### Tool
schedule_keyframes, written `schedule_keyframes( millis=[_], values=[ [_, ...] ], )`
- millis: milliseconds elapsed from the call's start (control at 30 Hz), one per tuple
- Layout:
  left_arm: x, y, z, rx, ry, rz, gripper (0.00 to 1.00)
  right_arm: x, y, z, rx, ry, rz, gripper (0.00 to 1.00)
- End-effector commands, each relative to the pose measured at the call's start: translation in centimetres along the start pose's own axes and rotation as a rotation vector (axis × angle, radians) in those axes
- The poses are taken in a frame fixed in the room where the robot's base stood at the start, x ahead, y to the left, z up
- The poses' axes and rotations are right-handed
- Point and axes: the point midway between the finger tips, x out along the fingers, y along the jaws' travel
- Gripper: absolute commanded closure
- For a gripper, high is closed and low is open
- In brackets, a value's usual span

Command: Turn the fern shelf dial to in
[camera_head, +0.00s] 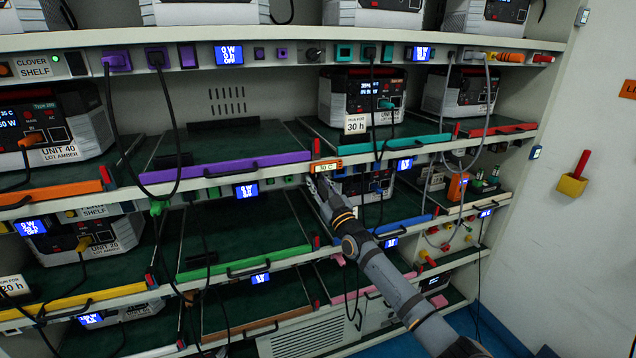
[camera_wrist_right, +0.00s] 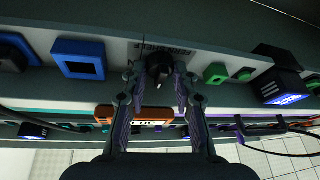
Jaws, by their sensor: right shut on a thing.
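The fern shelf dial (camera_wrist_right: 158,66) is a dark round knob on the pale shelf rail in the right wrist view. The upside-down label "FERN SHELF" (camera_wrist_right: 170,48) is beside it. My right gripper (camera_wrist_right: 160,82) has its two fingers around the knob, shut on it. In the head view my right gripper (camera_head: 318,182) reaches up to the rail in the middle of the rack, and the dial is hidden there. I cannot read which way the dial points. My left gripper is in neither view.
An orange display box (camera_head: 325,165) sits just above the gripper. Blue sockets (camera_wrist_right: 78,58) and a green button (camera_wrist_right: 216,73) flank the dial. Black cables (camera_head: 178,120) hang in front of the shelves to the left. A power unit (camera_head: 362,100) stands on the shelf above.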

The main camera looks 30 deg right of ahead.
Motion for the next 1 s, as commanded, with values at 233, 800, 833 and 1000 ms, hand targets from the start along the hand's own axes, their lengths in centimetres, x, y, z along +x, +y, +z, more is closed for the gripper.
schedule_keyframes(
  millis=[233, 800, 833, 1000],
  values=[
    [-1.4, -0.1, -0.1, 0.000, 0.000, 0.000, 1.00, 0.1, 0.0, -0.2, 0.057, 0.001, 0.024, 1.00],
    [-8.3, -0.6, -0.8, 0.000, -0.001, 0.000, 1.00, 0.2, -0.4, -0.4, 0.493, 0.030, 0.213, 1.00],
    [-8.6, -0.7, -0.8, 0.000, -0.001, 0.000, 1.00, 0.2, -0.4, -0.4, 0.519, 0.032, 0.224, 1.00],
    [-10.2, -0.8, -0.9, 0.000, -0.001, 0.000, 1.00, 0.2, -0.5, -0.4, 0.659, 0.044, 0.285, 1.00]
  ],
)
